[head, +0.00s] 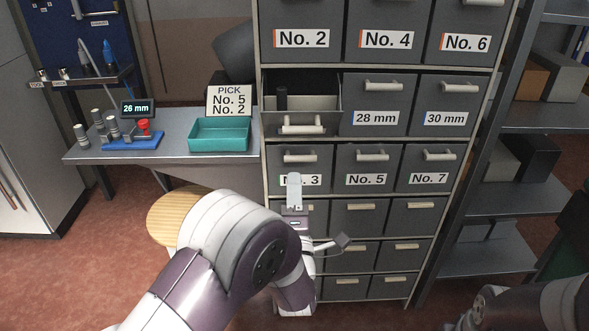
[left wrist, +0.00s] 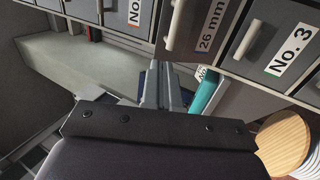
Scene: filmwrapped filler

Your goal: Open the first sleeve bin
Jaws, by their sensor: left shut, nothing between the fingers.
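The 26 mm bin (head: 300,124) is the left drawer of the second row in the grey cabinet. My left gripper (head: 294,180) is shut and empty, below the open bin and in front of the No. 3 drawer (head: 320,168). Its fingers also show in the left wrist view (left wrist: 159,84), apart from the bin's handle.
A bench at left holds a teal tray (head: 220,136), a PICK No. 5, No. 2 sign (head: 229,101), a 26 mm display (head: 138,108) and a blue fixture (head: 133,142). A round wooden stool (head: 165,218) stands below. Shelving (head: 500,200) stands right of the cabinet.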

